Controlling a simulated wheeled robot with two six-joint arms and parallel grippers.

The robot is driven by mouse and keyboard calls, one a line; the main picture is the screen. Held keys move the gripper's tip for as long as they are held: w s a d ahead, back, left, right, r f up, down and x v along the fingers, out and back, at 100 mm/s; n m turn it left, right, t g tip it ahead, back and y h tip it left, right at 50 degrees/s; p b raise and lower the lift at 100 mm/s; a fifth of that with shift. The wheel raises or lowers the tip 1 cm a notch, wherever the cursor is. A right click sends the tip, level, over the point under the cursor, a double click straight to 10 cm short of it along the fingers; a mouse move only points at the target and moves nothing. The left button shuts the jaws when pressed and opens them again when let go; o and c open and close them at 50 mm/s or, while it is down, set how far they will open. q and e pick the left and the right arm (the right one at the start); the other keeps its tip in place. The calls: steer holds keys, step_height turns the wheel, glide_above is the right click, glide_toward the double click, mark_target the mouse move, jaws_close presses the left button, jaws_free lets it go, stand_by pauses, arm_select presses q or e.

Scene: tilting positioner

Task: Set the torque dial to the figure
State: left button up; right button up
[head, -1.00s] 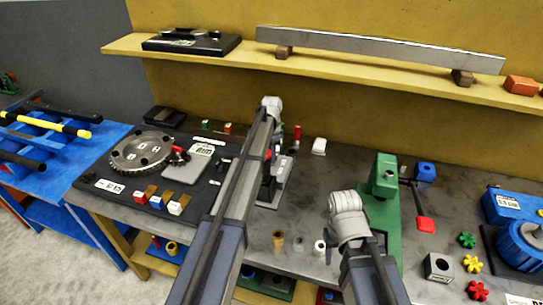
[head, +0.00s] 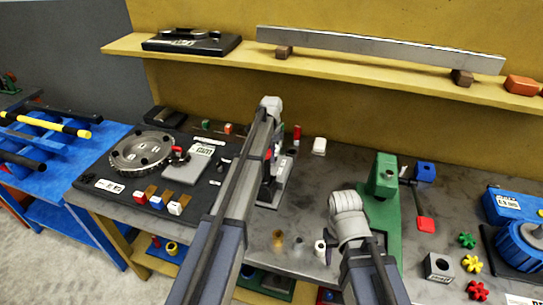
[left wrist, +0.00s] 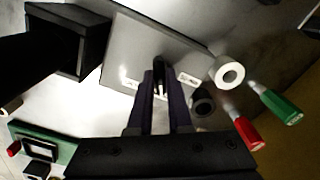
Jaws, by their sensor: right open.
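My left arm reaches over the bench in the head view, and its gripper (head: 268,165) is low over a small grey-plated device (head: 272,190), largely hidden behind the arm. In the left wrist view the dark fingers (left wrist: 160,75) are close together over a grey plate (left wrist: 125,50) with pale labels. A dark part shows by the fingertips; I cannot tell whether they hold it. No dial figure is readable. My right arm's wrist (head: 348,212) is in front of a green stand (head: 385,205); its fingers are hidden.
A toothed disc (head: 142,152) lies on a black board at the left. A red cylinder (left wrist: 248,133), a green cylinder (left wrist: 282,107) and a white ring (left wrist: 228,72) are close beside the plate. A blue motor-like unit (head: 522,243) is at the right. A shelf (head: 345,72) runs behind.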

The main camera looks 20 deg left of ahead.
arm_select(q)
steer(key=o, duration=0.4)
steer(key=shift+r, duration=0.15)
step_height(320, 180, up, 8)
steer(key=p, duration=0.8)
steer(key=shift+f, duration=0.2)
steer(key=s+d+f+n+b, duration=0.1)
steer(key=s+d+n, duration=0.2)
steer(key=s, duration=0.9)
steer(key=s+d+f+n+b, duration=0.2)
steer(key=s+d, duration=0.6)
steer(key=s, duration=0.4)
steer(key=s+d+f+n+y+b, duration=0.1)
steer(key=s+d, duration=0.4)
steer(key=s, duration=0.7)
steer(key=n+b, duration=0.1)
steer(key=n, duration=0.1)
steer(key=shift+s+d+f+n, duration=0.15)
steer(key=shift+d+f+n, duration=0.15)
steer(key=shift+d+f, duration=0.1)
